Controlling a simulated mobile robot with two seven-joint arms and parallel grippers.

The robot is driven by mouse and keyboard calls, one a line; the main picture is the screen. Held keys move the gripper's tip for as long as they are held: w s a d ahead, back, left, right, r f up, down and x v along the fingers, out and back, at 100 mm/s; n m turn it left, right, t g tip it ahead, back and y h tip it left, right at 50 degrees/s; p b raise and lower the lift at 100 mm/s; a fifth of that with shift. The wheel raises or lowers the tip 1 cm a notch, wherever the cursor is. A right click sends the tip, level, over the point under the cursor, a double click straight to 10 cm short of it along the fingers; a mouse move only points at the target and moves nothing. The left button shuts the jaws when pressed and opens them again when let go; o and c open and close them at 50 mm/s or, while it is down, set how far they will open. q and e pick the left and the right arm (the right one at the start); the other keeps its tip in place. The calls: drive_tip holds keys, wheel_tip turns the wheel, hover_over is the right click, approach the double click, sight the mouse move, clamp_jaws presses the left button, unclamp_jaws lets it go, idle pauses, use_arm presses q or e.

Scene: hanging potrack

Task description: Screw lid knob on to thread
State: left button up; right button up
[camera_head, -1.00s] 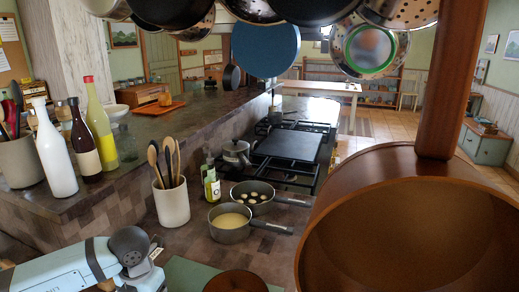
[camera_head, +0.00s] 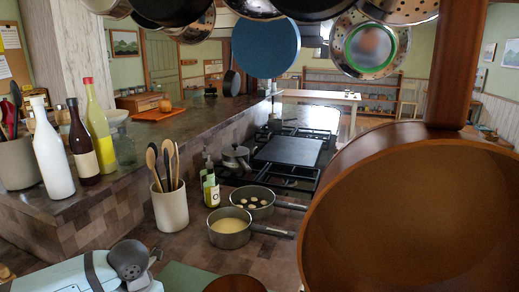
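No lid knob or thread can be made out with certainty. A brown rounded thing (camera_head: 236,284) shows at the bottom edge, mostly cut off; I cannot tell if it is a lid or a knob. A small lidded pot (camera_head: 236,157) stands by the stove, with a knob on its lid. A large brown pot (camera_head: 415,225) fills the lower right, its open side toward me, with a thick upright handle above. Neither of my grippers can be identified in view.
A light blue appliance (camera_head: 75,276) with a grey round part is cut off at bottom left. A utensil crock (camera_head: 170,208), two saucepans (camera_head: 229,230) and a bottle (camera_head: 210,187) stand on the counter. Pans, including a blue one (camera_head: 265,48), hang overhead. A green board (camera_head: 185,279) lies in front.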

use_arm(q)
drive_tip(key=shift+s+f+b, duration=0.1)
drive_tip(key=shift+f+b, duration=0.1)
drive_tip(key=shift+b, duration=0.1)
idle(0.4)
drive_tip(key=shift+f, duration=0.1)
